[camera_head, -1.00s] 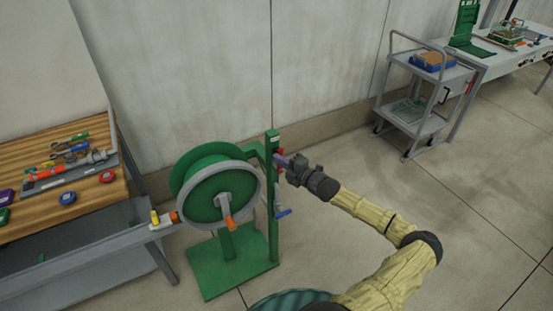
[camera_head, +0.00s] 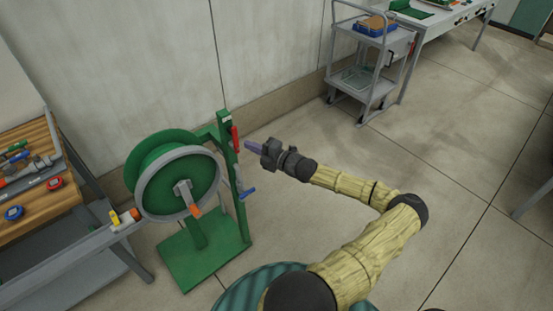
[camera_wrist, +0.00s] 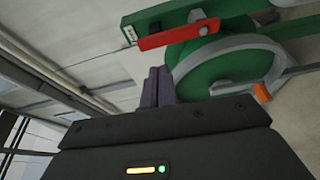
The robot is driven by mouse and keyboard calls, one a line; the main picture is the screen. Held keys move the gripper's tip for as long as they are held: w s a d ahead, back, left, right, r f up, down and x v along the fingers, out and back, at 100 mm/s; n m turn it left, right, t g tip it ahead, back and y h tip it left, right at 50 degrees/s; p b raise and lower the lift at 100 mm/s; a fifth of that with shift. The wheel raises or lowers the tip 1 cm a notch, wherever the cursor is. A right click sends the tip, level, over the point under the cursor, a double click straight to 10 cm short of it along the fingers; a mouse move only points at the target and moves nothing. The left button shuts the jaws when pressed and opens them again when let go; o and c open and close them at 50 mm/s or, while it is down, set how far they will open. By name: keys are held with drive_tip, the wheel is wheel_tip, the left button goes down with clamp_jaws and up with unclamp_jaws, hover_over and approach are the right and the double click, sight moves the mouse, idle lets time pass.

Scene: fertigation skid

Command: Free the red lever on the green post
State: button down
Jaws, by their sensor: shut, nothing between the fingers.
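The red lever (camera_head: 235,139) is on the upper part of the green post (camera_head: 236,187), lying close along it. In the wrist view the red lever (camera_wrist: 178,34) lies beside the green post (camera_wrist: 190,12), with a grey piece at one end. My gripper (camera_head: 248,146) is just to the right of the lever, apart from it. Its fingers (camera_wrist: 158,86) are together and empty, pointing toward the lever. A blue lever (camera_head: 247,193) sits lower on the same post.
A green reel (camera_head: 175,165) with a grey rim stands left of the post on a green base plate (camera_head: 203,262). A wooden-topped workbench (camera_head: 32,190) holds several tools at the left. A grey cart (camera_head: 372,62) stands at the back right. The floor to the right is open.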

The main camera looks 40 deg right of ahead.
drive_tip(key=b+v, duration=0.1)
drive_tip(key=v, duration=0.9)
drive_tip(key=shift+s+b, duration=0.25)
drive_tip(key=shift+b, duration=0.05)
drive_tip(key=shift+a, duration=0.1)
drive_tip(key=s+a+f+n+g+y, duration=0.1)
drive_tip(key=s+a+f+n+g, duration=0.1)
drive_tip(key=a+n+g, duration=0.8)
drive_tip(key=s+a+f+n+g+y, duration=0.15)
drive_tip(key=a+n+g, duration=0.35)
drive_tip(key=a+n, duration=0.9)
drive_tip(key=s+a+r+n+h, duration=0.1)
drive_tip(key=s+r+n+h, duration=0.1)
drive_tip(key=r+n, duration=0.3)
drive_tip(key=s+a+r+n+h+p, duration=0.1)
drive_tip(key=r+n, duration=0.4)
drive_tip(key=n, duration=0.8)
drive_tip(key=s+a+r+n+h, duration=0.3)
drive_tip(key=r+n+h, duration=0.2)
drive_tip(key=n, duration=0.3)
drive_tip(key=shift+r+n+p, duration=0.4)
